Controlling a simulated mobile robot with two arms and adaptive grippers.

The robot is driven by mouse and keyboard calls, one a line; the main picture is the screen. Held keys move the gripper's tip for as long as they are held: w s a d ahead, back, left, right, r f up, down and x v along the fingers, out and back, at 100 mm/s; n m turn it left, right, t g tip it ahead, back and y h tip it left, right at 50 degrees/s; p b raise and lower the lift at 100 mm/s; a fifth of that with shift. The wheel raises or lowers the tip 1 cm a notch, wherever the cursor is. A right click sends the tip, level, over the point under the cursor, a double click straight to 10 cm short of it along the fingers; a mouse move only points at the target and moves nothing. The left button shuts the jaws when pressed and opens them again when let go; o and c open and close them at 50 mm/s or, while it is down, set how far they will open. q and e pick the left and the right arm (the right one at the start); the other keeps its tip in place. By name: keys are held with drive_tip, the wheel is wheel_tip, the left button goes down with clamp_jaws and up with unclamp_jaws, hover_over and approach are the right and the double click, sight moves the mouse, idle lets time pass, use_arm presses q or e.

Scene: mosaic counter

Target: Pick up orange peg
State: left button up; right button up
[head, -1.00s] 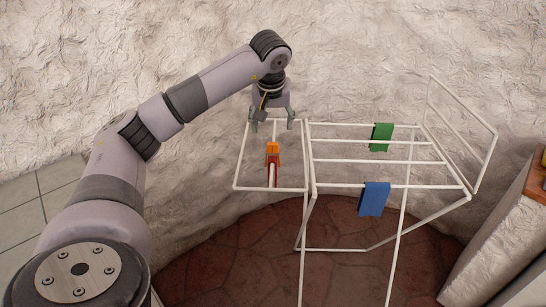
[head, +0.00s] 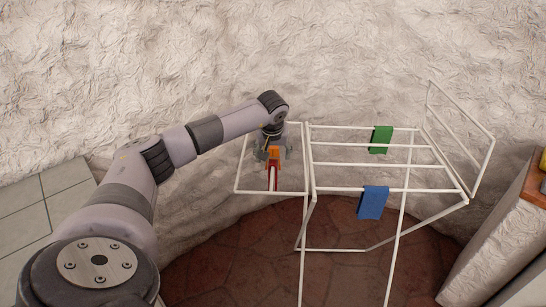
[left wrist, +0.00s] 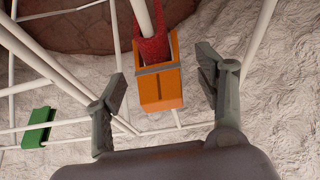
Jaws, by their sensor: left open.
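The orange peg (head: 274,153) sits at the end of a white bar in the left section of the drying rack, against a red piece (head: 273,177). In the left wrist view the orange peg (left wrist: 160,88) is large and near the middle, with the red piece (left wrist: 152,45) behind it. My left gripper (head: 273,151) is open near the peg. In the left wrist view, the fingers of my left gripper (left wrist: 161,78) stand on either side of the peg with gaps, not closed on it. My right gripper is not in view.
The white drying rack (head: 312,160) has thin bars around the peg. A green cloth (head: 381,139) and a blue cloth (head: 372,203) hang on its right part. A rough pale wall (head: 400,50) stands behind, and a cabinet (head: 505,235) is at right.

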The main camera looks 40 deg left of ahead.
sight(273, 158)
use_arm(q)
drive_tip(key=x, duration=0.3)
drive_tip(key=shift+w+a+f, duration=0.1)
drive_tip(key=shift+f, duration=0.05)
drive_tip(key=c, duration=1)
